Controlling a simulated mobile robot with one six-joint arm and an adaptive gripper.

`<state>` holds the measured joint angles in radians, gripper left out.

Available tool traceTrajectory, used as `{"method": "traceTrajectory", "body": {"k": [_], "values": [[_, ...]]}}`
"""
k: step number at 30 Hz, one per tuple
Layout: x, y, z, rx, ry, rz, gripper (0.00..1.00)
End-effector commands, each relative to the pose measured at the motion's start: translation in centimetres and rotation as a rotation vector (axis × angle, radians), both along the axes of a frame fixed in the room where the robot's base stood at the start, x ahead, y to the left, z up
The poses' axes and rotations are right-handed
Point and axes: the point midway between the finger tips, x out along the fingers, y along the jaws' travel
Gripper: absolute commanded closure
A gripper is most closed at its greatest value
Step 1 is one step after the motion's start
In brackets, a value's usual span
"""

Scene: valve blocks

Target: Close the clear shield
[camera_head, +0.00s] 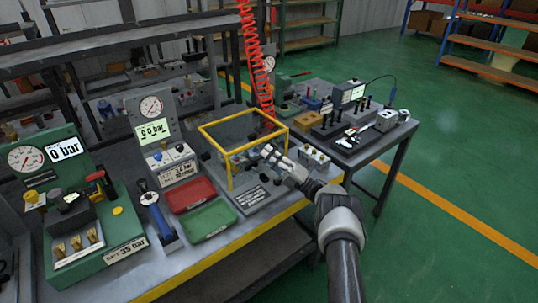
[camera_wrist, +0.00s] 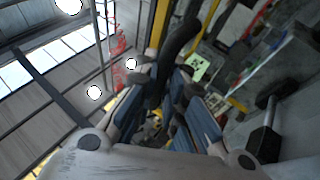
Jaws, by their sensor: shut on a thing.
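The clear shield has a yellow frame (camera_head: 229,174) and stands over a grey fixture near the bench's front edge. Its panels are see-through, so only the frame stands out. I cannot tell from this view how far it is swung shut. My gripper (camera_head: 267,152) is at the shield's front right side, beside the front top bar. In the wrist view, my gripper's blue-padded fingers (camera_wrist: 168,105) close around a dark curved handle (camera_wrist: 178,45), next to a yellow frame bar (camera_wrist: 157,25). The fingers partly hide the grip.
Red (camera_head: 188,194) and green (camera_head: 208,220) trays lie left of the shield. A gauge panel (camera_head: 152,115) stands behind them. A green pressure station (camera_head: 75,215) is at far left. A red coiled hose (camera_head: 254,60) hangs behind the shield. Small blocks (camera_head: 314,157) stand right.

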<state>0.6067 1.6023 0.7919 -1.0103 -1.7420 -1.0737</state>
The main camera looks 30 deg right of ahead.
Motion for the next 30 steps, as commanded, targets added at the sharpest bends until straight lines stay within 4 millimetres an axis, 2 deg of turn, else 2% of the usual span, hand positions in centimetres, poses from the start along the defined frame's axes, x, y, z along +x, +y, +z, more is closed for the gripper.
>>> {"method": "traceTrajectory", "body": {"k": [4,5,9,19,23,30], "values": [[0.2,0.2,-0.3,0.001,0.010,-0.002,1.00],[0.2,0.2,-0.3,0.000,0.010,-0.001,0.88],[0.2,0.2,-0.3,0.000,0.010,-0.001,0.80],[-0.1,-0.1,-0.3,0.000,0.006,0.000,0.80],[-1.3,-1.1,-1.1,0.001,0.007,-0.003,0.80],[-4.9,-3.9,-3.6,0.002,0.007,-0.005,0.80]]}}
